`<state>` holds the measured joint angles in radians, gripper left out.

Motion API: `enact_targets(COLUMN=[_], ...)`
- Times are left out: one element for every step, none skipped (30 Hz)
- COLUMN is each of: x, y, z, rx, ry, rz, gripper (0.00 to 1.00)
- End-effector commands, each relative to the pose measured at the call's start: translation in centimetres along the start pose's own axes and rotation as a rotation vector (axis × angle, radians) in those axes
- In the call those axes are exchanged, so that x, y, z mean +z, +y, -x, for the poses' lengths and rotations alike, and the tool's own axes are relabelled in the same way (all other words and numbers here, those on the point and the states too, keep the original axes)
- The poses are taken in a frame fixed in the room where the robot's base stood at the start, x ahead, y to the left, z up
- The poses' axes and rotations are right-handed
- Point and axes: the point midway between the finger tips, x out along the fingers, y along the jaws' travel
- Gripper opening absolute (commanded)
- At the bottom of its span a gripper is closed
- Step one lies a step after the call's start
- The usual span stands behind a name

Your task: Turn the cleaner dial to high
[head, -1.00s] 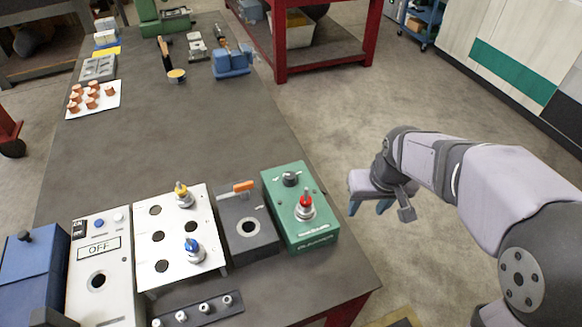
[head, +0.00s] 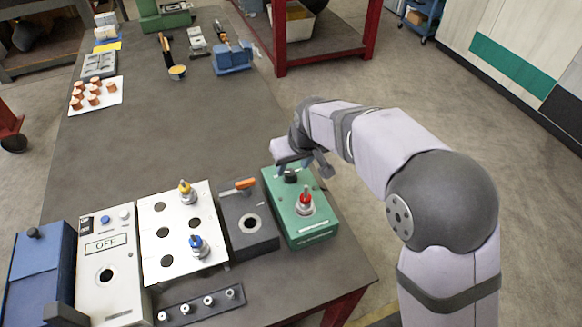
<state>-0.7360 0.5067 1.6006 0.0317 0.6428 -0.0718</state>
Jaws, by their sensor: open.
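The green box (head: 297,234) at the right end of the row of devices looks like the cleaner; its lettering is too small to read. Its black dial (head: 291,177) is near the far edge of the top face, partly hidden by my gripper. My gripper (head: 293,169) is open, fingers pointing down, just above or around the dial. I cannot tell whether the fingers touch it. Which mark the dial points to cannot be seen.
Left of the green box are a dark box with an orange lever (head: 239,187), a white plate (head: 158,262) with yellow and blue connectors, and a panel marked OFF (head: 102,245). A dark strip with several pegs (head: 200,305) lies in front.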

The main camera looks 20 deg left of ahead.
Motion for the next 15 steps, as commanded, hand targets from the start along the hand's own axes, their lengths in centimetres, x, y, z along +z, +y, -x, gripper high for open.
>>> enact_targets(x=[0.0, 0.0, 0.0, 0.0, 0.0, 0.0, 0.0, -0.1, -0.1, -0.1, 0.0, 0.0, 0.0, -0.1, -0.1], y=[0.0, 0.0, 0.0, 0.0, 0.0, 0.0, 0.0, 0.0, 0.0, 0.0, 0.0, 0.0, 0.0, 0.0, 0.0], z=[-0.5, -0.9, -1.4, -1.8, -2.1, -2.5, -2.8, -3.1, -3.4, -3.6, -3.8, -3.9, -4.0, -4.1, -4.2], rx=[0.0, 0.0, 0.0, 0.0, 0.0, 0.0, 0.0, 0.0, 0.0, 0.0, 0.0, 0.0, 0.0, 0.0, 0.0], ry=[-0.004, -0.004, -0.004, -0.004, -0.003, -0.003, -0.003, -0.002, -0.001, -0.001, -0.001, -0.001, 0.0, 0.001, 0.001], rz=[0.0, 0.0, 0.0, 0.0, 0.0, 0.0, 0.0, 0.0, 0.0, 0.0, 0.0, 0.0, 0.0, 0.0, 0.0], gripper=[0.44, 0.44, 0.44, 0.44, 0.44, 0.44, 0.44, 0.44, 0.44, 0.44, 0.44, 0.44, 0.44, 0.44, 0.44])
